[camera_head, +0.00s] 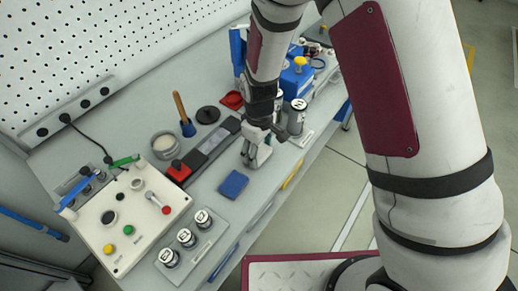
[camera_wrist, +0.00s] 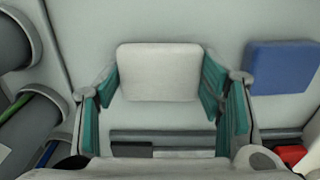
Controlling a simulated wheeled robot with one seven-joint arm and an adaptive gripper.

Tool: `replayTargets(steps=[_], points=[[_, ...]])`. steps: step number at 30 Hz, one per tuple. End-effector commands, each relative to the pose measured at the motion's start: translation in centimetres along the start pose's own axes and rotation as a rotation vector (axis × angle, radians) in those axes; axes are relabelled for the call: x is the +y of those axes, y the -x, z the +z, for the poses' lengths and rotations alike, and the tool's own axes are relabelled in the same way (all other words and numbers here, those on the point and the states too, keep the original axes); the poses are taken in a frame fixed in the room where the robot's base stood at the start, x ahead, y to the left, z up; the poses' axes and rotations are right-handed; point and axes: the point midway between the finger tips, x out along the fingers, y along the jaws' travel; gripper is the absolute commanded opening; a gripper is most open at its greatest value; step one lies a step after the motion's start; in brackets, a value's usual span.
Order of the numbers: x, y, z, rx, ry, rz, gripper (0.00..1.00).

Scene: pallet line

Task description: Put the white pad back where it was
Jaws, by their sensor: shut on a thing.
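The white pad (camera_wrist: 158,72) shows in the wrist view between the two teal-lined fingers of my gripper (camera_wrist: 160,82), which are closed on its left and right sides. In the head view my gripper (camera_head: 256,156) points down, low over the grey bench, to the right of the black and red device. The white pad is hard to make out there. I cannot tell whether it touches the bench. A blue pad (camera_head: 233,184) lies flat on the bench just in front of my gripper; it also shows at the right in the wrist view (camera_wrist: 283,67).
A control box (camera_head: 125,222) with buttons stands at the left of the bench (camera_head: 215,222). Several labelled cans (camera_head: 186,237) stand at the front. A labelled cylinder (camera_head: 296,119) stands close behind my gripper. Bench around the blue pad is clear.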

Motion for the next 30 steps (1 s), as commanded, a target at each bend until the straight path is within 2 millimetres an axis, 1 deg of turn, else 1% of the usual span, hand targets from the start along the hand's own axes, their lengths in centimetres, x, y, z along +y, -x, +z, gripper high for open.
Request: replayTargets(steps=[6,10,11,12,13,23,26,29,30], points=[[0.0,0.0,0.0,0.001,0.000,0.000,0.36],[0.1,-0.4,0.0,0.001,-0.001,0.000,0.36],[0.0,-0.3,0.0,0.001,-0.001,0.001,0.68],[0.0,-0.3,0.0,0.001,-0.001,0.001,0.77],[0.0,-0.3,0.0,0.001,-0.001,0.001,0.82],[0.0,-0.1,0.0,0.001,0.000,0.001,0.82],[0.0,0.5,-0.1,0.003,0.000,0.001,0.82],[0.1,1.8,-0.2,0.005,-0.001,0.002,0.82],[0.1,2.5,-0.2,0.006,-0.001,0.002,0.82]])
